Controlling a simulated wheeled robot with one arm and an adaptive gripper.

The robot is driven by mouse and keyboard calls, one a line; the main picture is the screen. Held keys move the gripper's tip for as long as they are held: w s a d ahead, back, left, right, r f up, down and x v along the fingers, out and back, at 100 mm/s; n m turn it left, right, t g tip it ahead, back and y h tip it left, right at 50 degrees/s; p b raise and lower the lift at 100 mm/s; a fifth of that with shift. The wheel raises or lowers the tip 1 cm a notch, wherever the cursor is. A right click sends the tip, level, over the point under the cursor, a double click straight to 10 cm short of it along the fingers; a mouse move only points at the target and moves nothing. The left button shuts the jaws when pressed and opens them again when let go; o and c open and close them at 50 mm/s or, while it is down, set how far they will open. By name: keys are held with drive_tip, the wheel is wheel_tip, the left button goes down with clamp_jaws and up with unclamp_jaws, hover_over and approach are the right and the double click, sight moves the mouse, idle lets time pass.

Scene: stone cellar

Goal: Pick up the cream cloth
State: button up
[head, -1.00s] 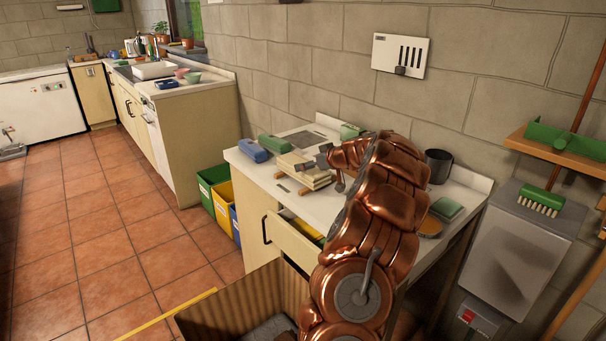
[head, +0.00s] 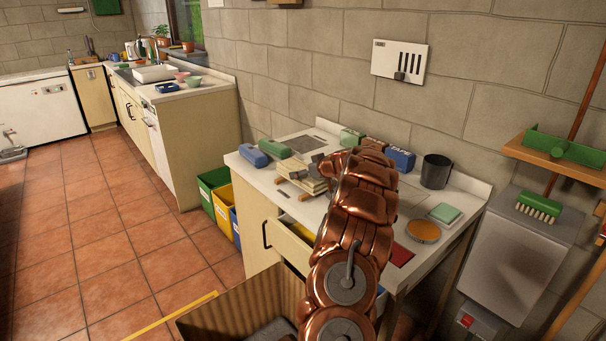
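The cream cloth (head: 314,184) appears as a folded, layered cream stack on the white worktop (head: 262,176), left of my arm. Small brown wooden pieces show at its lower edge. My gripper (head: 318,158) is mostly hidden behind my copper-coloured arm; only small grey parts show at the far edge of the stack. I cannot tell whether it touches the cloth or whether its fingers are open or shut.
On the worktop stand a blue item (head: 253,155), a green item (head: 275,149), a blue box (head: 401,159), a dark mug (head: 436,171), an orange-topped round tin (head: 423,231) and a green sponge-like block (head: 445,213). An open drawer (head: 288,247) juts out below. Tiled floor lies left.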

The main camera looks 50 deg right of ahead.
drive_tip(key=shift+w+d+f, duration=0.1)
drive_tip(key=shift+w+f, duration=0.05)
drive_tip(key=shift+w, duration=0.3)
drive_tip(key=c, duration=1.1)
drive_tip(key=shift+c, duration=0.3)
